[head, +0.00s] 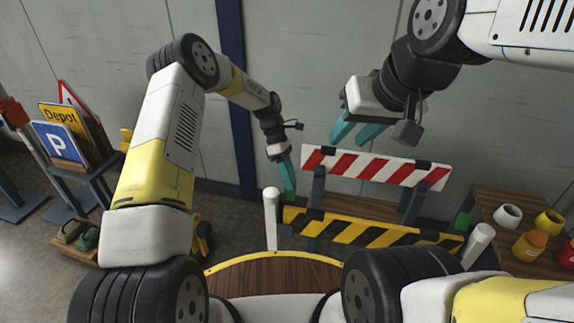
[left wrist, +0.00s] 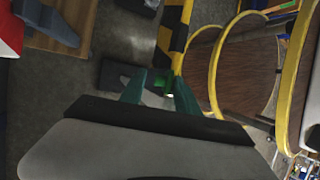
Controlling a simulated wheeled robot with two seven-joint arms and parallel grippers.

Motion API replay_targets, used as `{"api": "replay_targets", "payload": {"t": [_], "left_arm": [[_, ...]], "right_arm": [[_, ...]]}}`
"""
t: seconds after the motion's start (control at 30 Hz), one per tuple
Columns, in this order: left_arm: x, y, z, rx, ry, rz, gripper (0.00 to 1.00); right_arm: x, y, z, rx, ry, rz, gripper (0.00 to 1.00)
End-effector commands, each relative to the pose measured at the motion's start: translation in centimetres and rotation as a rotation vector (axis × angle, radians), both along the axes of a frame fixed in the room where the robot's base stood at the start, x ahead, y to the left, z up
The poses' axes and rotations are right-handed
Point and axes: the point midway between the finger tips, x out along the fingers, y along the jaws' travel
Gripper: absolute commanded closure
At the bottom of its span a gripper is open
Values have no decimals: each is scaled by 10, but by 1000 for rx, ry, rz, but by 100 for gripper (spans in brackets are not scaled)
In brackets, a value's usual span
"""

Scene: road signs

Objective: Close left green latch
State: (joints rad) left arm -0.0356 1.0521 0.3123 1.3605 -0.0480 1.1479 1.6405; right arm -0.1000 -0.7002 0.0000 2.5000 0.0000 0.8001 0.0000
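The yellow-and-black barrier board (head: 370,232) stands low at the centre of the head view. My left gripper (head: 289,190) points down at its left end, by the white post (head: 270,215). In the left wrist view its teal fingers (left wrist: 160,90) are apart, with a small bright green piece, the left green latch (left wrist: 166,88), between or just beyond their tips. Contact cannot be told. In the head view the fingers hide this latch. A right green latch (head: 462,220) shows at the board's right end. My right gripper (head: 358,132) is open and empty, above the red-and-white board.
The red-and-white striped board (head: 375,168) stands behind the yellow-and-black one. A wooden table (head: 490,252) at right holds a white roll (head: 507,216) and bottles. Signs, including a blue P sign (head: 58,142), stand on a rack at left.

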Motion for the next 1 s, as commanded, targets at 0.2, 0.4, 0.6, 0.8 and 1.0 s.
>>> {"api": "replay_targets", "payload": {"t": [0.2, 0.4, 0.6, 0.8, 1.0], "left_arm": [[-2, -1, -4, 0, -1, 0, 62], [-2, -1, -4, 0, -1, -1, 80], [-1, -1, -4, -1, -5, 1, 100], [0, -1, -4, -2, -9, 2, 100], [1, -1, -4, -3, -14, 2, 100]], "right_arm": [[0, 0, 0, 0, 0, 0, 64], [0, 0, 0, 0, 0, 0, 64], [0, 0, 0, 0, 0, 0, 64], [0, 0, 0, 0, 0, 0, 64], [0, 0, 0, 0, 0, 0, 64]]}}
